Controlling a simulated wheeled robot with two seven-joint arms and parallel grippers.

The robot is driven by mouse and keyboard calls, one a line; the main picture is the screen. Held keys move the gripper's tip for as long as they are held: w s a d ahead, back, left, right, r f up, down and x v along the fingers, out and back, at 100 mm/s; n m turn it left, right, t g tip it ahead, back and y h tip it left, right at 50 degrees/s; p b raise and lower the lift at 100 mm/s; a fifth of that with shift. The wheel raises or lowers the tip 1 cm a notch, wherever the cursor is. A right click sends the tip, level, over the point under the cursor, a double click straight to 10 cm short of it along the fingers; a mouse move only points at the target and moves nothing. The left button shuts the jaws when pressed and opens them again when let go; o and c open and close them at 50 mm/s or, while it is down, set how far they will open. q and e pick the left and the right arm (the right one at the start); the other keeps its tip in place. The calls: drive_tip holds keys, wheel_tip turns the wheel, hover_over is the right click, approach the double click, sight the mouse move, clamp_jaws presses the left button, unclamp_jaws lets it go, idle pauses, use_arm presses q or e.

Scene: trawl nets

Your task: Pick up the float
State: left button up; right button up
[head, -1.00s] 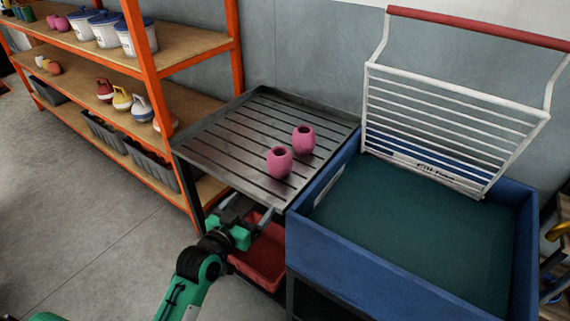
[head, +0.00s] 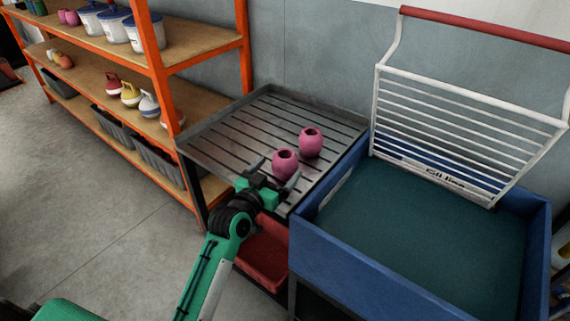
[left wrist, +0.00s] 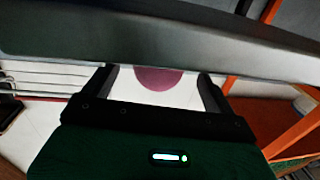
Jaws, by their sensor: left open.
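Two pink rounded floats with dark openings on top stand on the grey slatted tray (head: 225,130). The nearer float (head: 285,163) is close to the front edge, and the other float (head: 311,142) is behind it to the right. My left gripper (head: 279,178) is open and empty at the tray's front edge, just short of the nearer float. In the left wrist view, a pink float (left wrist: 159,78) shows between the open fingers of my left gripper (left wrist: 156,76). A grey edge crosses above and hides part of it. My right gripper is not in view.
A blue tank (head: 330,245) with a white wire rack (head: 465,130) stands right of the tray. A red bin (head: 262,262) sits below the tray. Orange-framed shelves (head: 160,90) with buckets and coloured items stand on the left. The floor at left is clear.

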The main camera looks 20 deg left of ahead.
use_arm(q)
drive_tip(key=x, duration=0.2)
drive_tip(key=f+x, duration=0.1)
drive_tip(key=x, duration=0.1)
drive_tip(key=shift+w+d, duration=0.1)
drive_tip(key=shift+w, duration=0.25)
drive_tip(key=shift+r, duration=0.1)
drive_tip(key=c, duration=1.1)
drive_tip(key=shift+o, duration=0.2)
drive_tip(key=shift+r, duration=0.1)
